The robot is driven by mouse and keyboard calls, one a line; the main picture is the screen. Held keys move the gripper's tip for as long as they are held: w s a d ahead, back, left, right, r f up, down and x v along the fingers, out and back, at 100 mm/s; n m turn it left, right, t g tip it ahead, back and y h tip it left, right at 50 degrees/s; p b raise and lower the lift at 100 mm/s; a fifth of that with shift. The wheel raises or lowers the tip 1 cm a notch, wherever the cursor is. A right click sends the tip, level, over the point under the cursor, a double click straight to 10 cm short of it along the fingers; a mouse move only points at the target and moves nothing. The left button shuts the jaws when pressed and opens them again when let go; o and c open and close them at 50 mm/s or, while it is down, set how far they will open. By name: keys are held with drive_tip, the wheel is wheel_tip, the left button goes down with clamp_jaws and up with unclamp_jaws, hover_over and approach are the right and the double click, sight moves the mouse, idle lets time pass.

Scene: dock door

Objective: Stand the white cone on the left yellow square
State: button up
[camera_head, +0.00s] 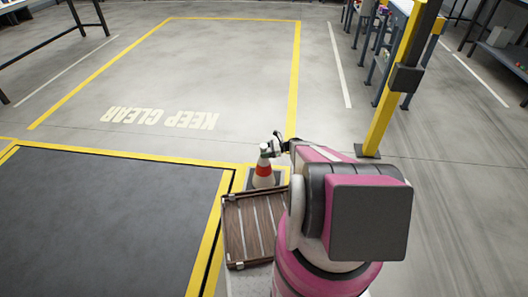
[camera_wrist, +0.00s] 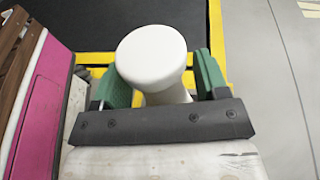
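The white cone (camera_head: 264,182) has an orange-red band and a dark base. It looks upright, within or just over the small yellow outline (camera_head: 286,172) right of the dark dock plate; I cannot tell whether its base touches the floor. My gripper (camera_head: 268,149) is at the cone's top. In the wrist view, the cone's white round cap (camera_wrist: 151,52) and neck lie between the green fingers of my gripper (camera_wrist: 164,85). The right finger is very close to the neck. Whether the fingers press on it is unclear. The cone's lower part is hidden there.
A brown slatted wooden tray (camera_head: 250,228) lies just in front of the cone. The dark dock plate (camera_head: 110,215) with yellow borders is to the left. A yellow post (camera_head: 388,105) stands at right, near workbenches. The "KEEP CLEAR" floor area (camera_head: 200,70) is empty.

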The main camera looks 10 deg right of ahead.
drive_tip(key=shift+r, duration=0.1)
drive_tip(key=shift+d+r, duration=0.1)
drive_tip(key=shift+d, duration=0.2)
drive_tip(key=v, duration=1.1)
drive_tip(key=s+a+r+n+g+h, duration=0.1)
drive_tip(key=s+a+r+n+h, duration=0.4)
drive_tip(key=r, duration=0.7)
drive_tip(key=s+a+r+n+h, duration=0.6)
drive_tip(key=s+r+n+h, duration=0.4)
drive_tip(key=s+r+n, duration=0.3)
drive_tip(key=shift+s+r+n+g+h, duration=0.15)
drive_tip(key=shift+s+n+g+h, duration=0.2)
drive_tip(key=shift+s+n, duration=0.45)
drive_tip(key=shift+s+a, duration=0.15)
drive_tip(key=shift+c, duration=0.3)
